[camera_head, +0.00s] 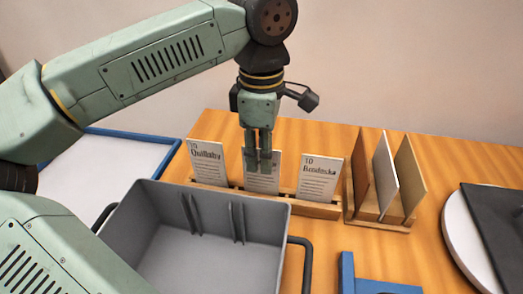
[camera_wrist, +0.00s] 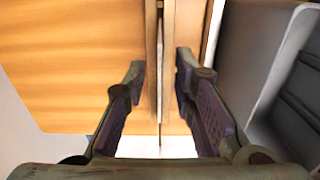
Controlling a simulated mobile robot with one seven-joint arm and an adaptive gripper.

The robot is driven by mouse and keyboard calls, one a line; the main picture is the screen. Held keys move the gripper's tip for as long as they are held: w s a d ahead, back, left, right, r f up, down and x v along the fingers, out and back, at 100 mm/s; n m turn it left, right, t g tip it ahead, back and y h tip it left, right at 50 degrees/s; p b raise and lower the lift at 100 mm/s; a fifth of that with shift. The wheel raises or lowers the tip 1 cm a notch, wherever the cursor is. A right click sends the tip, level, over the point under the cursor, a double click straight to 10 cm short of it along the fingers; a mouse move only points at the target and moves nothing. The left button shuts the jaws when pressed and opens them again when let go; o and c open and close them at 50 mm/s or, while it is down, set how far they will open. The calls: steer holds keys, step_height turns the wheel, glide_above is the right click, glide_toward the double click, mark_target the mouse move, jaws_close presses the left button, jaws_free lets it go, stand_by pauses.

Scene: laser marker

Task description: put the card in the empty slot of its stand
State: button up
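A wooden stand (camera_head: 289,190) holds white printed cards in a row. The left card (camera_head: 207,160) and the right card (camera_head: 320,178) stand in it, leaning back slightly. A middle card (camera_head: 262,184) stands between them, its upper part mostly hidden behind my gripper (camera_head: 264,162). In the wrist view my gripper (camera_wrist: 160,85) is open, its fingers apart on either side of the middle card's thin edge (camera_wrist: 160,80). A gap shows between the card and each finger. The middle card's seat in the stand is partly hidden by the grey bin.
A grey bin (camera_head: 158,222) stands just in front of the stand. A wooden rack (camera_head: 377,222) with upright panels is to the right. A blue-rimmed tray (camera_head: 130,134), a blue object (camera_head: 347,272) and a round white plate (camera_head: 458,225) with a dark slab (camera_head: 500,225) lie around.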

steer(key=shift+r, duration=0.1)
step_height(320, 180, up, 12)
steer(key=p, duration=0.3)
stand_by(0.3)
steer(key=shift+s, duration=0.1)
